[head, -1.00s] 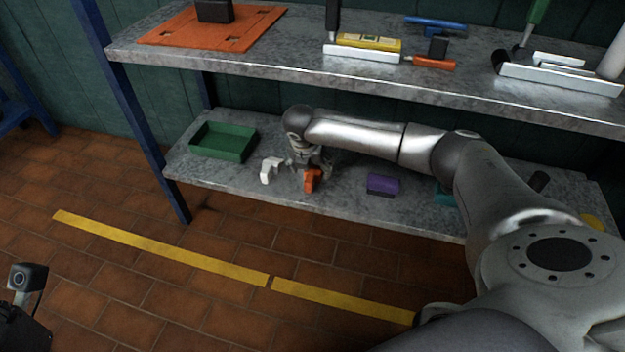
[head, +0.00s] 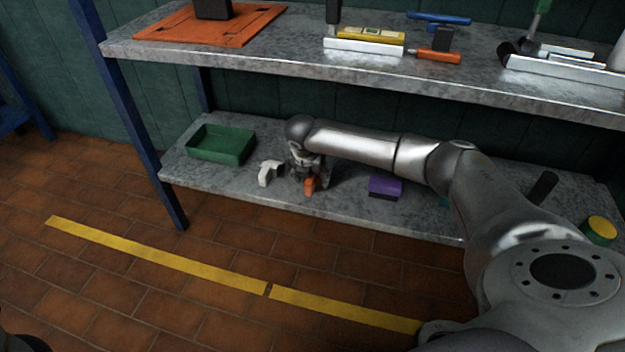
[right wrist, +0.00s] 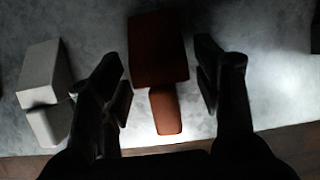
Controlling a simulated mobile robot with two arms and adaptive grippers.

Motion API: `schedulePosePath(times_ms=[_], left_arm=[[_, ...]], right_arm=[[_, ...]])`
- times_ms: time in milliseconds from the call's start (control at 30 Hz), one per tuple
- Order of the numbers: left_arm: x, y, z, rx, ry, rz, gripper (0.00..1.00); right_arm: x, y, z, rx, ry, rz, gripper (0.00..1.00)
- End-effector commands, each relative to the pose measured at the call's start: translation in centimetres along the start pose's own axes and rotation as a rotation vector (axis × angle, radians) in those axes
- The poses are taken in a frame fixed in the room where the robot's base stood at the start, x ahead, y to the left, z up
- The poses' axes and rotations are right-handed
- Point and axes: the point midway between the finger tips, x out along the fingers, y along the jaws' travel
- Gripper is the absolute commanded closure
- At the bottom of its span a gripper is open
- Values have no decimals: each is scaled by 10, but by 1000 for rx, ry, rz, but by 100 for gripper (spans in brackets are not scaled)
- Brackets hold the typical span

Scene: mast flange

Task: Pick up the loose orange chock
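The orange chock (head: 309,186) is on the lower shelf, partly hidden by my right gripper (head: 309,180) in the head view. In the right wrist view the chock (right wrist: 158,50) has a wide block and a narrower part pointing toward the shelf's front edge. My right gripper (right wrist: 165,98) is open there, with one finger on each side of the narrow part. Gaps show between the fingers and the chock. My left gripper is not in view.
A white piece of similar shape (head: 268,172) lies just left of the chock. A green tray (head: 222,144) is further left, and a purple block (head: 385,186) is to the right. The upper shelf (head: 300,62) passes above my right forearm. A blue post (head: 140,135) stands left.

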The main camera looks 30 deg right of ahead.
Motion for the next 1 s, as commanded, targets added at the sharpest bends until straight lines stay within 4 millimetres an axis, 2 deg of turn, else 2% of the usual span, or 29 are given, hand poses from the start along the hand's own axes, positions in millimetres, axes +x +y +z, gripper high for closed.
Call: schedulePosePath(times_ms=[33, 267, 667, 767, 900, 1000], left_arm=[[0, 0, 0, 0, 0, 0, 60], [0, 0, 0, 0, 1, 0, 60], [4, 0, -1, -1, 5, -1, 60], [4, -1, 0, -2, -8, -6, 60], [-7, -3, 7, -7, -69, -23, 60], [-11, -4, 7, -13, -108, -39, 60]], right_arm=[[0, 0, 0, 0, 0, 0, 52], [0, 0, 0, 0, 0, 0, 82], [-7, 0, 3, 1, -1, 1, 82], [-16, 0, 7, 2, -1, 2, 82], [-38, 0, 15, 1, -1, 2, 82], [-59, -1, 7, -3, 0, 1, 82]])
